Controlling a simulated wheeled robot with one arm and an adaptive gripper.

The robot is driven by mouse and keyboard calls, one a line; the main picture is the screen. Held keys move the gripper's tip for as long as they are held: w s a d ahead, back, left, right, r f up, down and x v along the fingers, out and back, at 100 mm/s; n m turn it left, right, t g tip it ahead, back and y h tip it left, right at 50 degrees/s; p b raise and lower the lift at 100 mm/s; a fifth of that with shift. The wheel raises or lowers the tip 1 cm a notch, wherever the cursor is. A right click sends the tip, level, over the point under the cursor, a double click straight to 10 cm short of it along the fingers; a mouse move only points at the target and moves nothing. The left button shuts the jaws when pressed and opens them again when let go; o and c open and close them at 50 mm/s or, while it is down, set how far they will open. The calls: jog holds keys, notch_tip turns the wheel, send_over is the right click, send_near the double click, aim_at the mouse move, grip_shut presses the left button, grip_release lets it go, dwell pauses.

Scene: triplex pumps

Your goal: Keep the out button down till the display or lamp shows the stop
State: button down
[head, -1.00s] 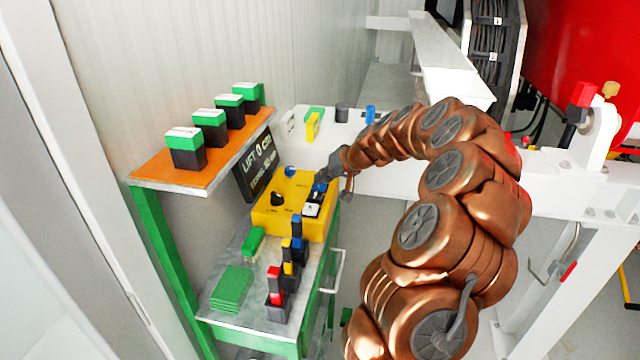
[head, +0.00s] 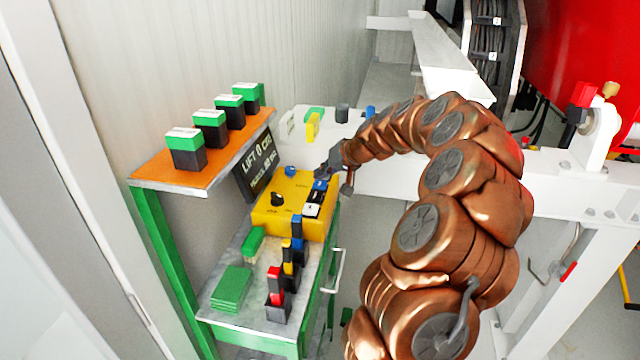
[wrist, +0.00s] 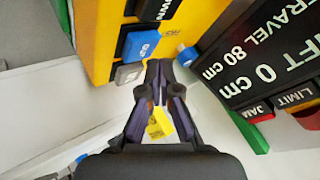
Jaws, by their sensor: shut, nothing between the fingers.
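The yellow control box (head: 265,217) stands on the bench, with a black knob (head: 278,199) and blue, black and white buttons on top. In the wrist view a blue button (wrist: 140,43) with white lettering sits near a black button (wrist: 158,9) ending in "WN". I cannot read which one is the out button. The dark display (head: 257,165) reads "LIFT 0 cm", and in the wrist view "TRAVEL 80 cm" (wrist: 245,45). Lamp labels JAM (wrist: 258,110) and LIMIT (wrist: 297,97) show under it. My gripper (head: 326,174) is shut and empty, beside the box's far right corner; contact cannot be told.
An orange shelf (head: 215,172) with several green-and-black blocks stands at left. Red, yellow and blue-topped parts stand in front of the box beside green plates (head: 231,288). A white beam (head: 390,177) runs behind my gripper.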

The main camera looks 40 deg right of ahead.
aim_at(322, 184)
jog(key=shift+r, duration=0.1)
jog(key=shift+r+p, duration=0.45)
jog(key=shift+r, duration=2)
